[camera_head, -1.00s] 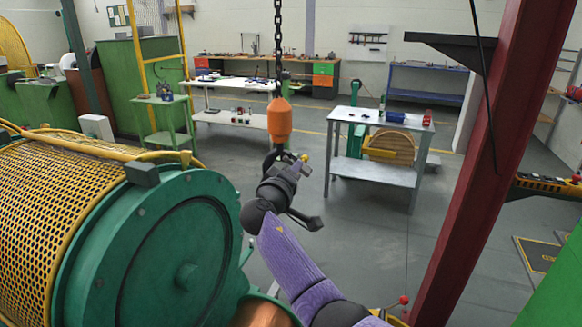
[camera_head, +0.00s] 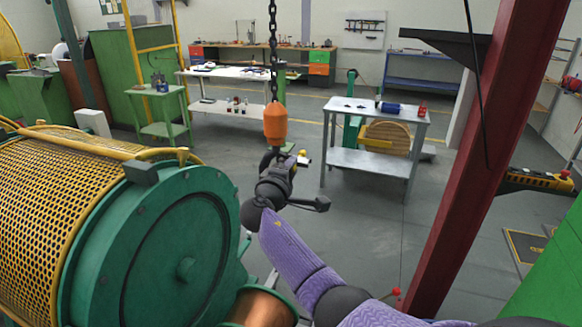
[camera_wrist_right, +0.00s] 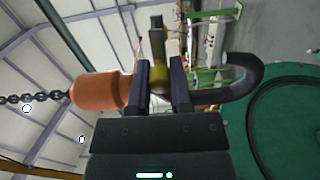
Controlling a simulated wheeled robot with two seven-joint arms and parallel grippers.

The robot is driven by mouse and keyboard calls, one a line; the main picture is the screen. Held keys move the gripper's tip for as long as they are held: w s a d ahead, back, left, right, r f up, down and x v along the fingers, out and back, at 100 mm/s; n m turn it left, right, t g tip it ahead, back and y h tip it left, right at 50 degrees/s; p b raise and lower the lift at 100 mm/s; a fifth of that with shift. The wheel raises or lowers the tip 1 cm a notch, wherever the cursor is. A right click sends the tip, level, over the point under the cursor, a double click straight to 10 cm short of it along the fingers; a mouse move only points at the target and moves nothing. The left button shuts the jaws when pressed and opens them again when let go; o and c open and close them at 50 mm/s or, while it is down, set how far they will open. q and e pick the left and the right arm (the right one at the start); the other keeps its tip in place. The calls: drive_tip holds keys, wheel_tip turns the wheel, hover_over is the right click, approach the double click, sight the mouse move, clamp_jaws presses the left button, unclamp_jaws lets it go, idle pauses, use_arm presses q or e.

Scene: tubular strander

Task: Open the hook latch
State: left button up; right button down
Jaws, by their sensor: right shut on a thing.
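The crane hook has an orange body (camera_head: 275,123) and hangs from a chain at the centre of the head view. Its dark curved hook (camera_wrist_right: 246,76) shows at the right of the wrist view, with the orange body (camera_wrist_right: 98,91) at the left. A brass-yellow latch piece with a grey end (camera_wrist_right: 157,70) sits between the fingers of my right gripper (camera_wrist_right: 160,88). The right gripper (camera_head: 283,165) is at the hook, just below the orange body, and is shut on the latch. The fingers hide part of the latch and hook. My left gripper is not in view.
A large green drum (camera_head: 165,245) with a yellow mesh guard (camera_head: 50,190) stands close at the left. A red column (camera_head: 465,165) rises at the right. A grey table (camera_head: 375,107) stands behind the hook, with open floor between.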

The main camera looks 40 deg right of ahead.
idle(0.3)
drive_tip(key=c, duration=0.5)
unclamp_jaws()
drive_tip(key=shift+c, duration=0.2)
drive_tip(key=shift+a, duration=0.15)
drive_tip(key=v, duration=0.9)
drive_tip(key=shift+s+a+b, duration=0.2)
drive_tip(key=shift+a+b, duration=0.1)
drive_tip(key=shift+b, duration=0.1)
